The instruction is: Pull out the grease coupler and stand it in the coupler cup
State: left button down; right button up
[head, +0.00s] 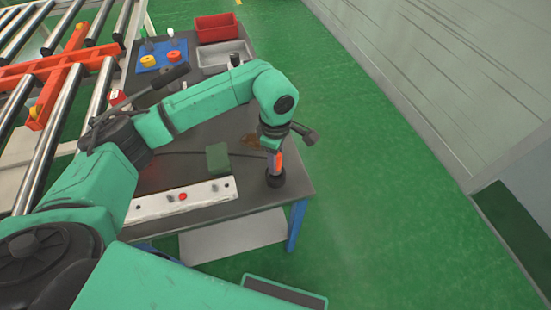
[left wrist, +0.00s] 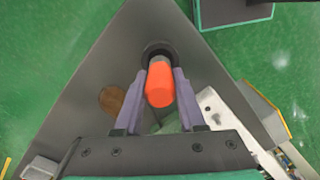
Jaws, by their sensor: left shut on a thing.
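The grease coupler, orange with a grey end, shows in the head view (head: 278,161) and the left wrist view (left wrist: 160,87). My left gripper (left wrist: 161,92) is shut on it, one finger on each side. The coupler is roughly upright at the table's near right corner. Its lower end is at the dark round coupler cup (head: 276,180). The cup's dark rim (left wrist: 158,47) shows around the coupler's far end in the wrist view. I cannot tell how deep the end sits in it. My right gripper is out of view.
A white strip with a red button (head: 182,196) and a green block (head: 217,157) lie nearby on the dark table (head: 225,185). A grey tray (head: 222,56), red bin (head: 216,27) and blue plate (head: 161,56) stand at the back. Rollers are at left.

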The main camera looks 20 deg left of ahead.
pick_arm(q)
jog(key=shift+f+b, duration=1.95)
jog(key=shift+f, duration=0.1)
jog(key=shift+c, duration=2.1)
grip_release()
jog(key=shift+r, duration=0.15)
notch_tip(320, 180, up, 14)
jog(key=shift+r+b, duration=0.25)
jog(key=shift+b, duration=0.7)
jog(key=shift+r, duration=0.1)
